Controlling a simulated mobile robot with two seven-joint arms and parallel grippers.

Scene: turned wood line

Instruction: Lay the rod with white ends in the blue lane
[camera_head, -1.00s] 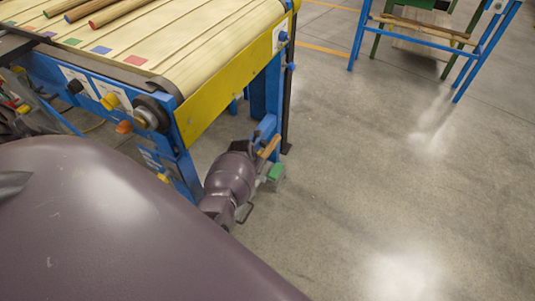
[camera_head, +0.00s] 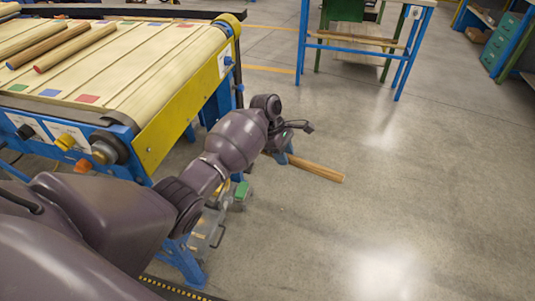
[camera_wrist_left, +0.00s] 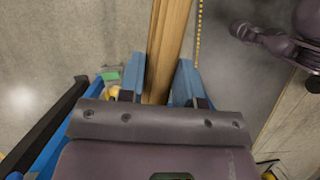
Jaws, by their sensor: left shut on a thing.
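My left gripper (camera_head: 284,152) is out over the floor to the right of the yellow-edged conveyor table, shut on a wooden rod (camera_head: 318,169). In the left wrist view the rod (camera_wrist_left: 170,40) runs between the two blue fingers of the left gripper (camera_wrist_left: 162,82) and out of the top of the picture. No white end can be made out on it. The conveyor bed (camera_head: 150,62) has lanes marked with coloured squares. A blue square (camera_head: 49,92) is at the near edge, and another blue square (camera_head: 155,24) is at the far edge. My right gripper is not in view.
Several other rods lie on the conveyor's left part, among them one brown rod (camera_head: 75,48). The yellow side rail (camera_head: 185,100) stands between my gripper and the bed. A blue-framed table (camera_head: 360,45) stands behind. The floor at right is clear.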

